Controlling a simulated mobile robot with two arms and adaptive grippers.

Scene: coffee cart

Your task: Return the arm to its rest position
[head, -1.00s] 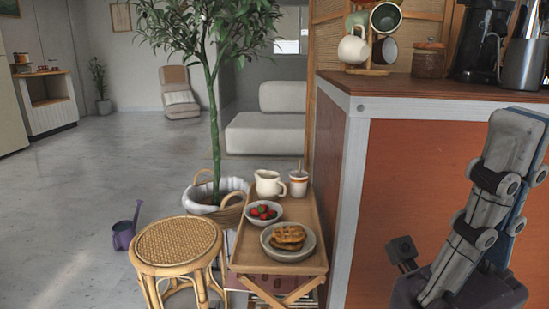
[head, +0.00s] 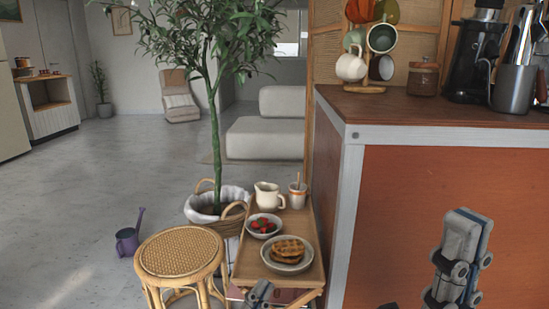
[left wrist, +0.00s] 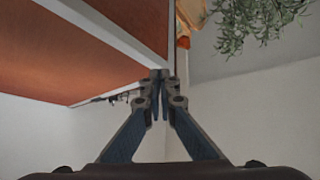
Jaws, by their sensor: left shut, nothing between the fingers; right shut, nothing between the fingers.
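My left gripper (head: 262,289) shows at the bottom edge of the head view, in front of the near end of the wooden tray table. Its fingers are together and empty; the rest of that arm is out of view. In the left wrist view its fingertips (left wrist: 158,74) meet with nothing between them. My right gripper (head: 470,214) points upward in front of the orange cart panel at the lower right. Its fingers are shut and empty, and its lower part is cut off by the frame.
The coffee cart (head: 440,220) stands at the right, with mugs, a jar (head: 423,78) and a machine on top. The tray table (head: 247,262) holds waffles (head: 288,250), strawberries (head: 264,225) and a pitcher (head: 269,196). A rattan stool (head: 180,253) stands left of it.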

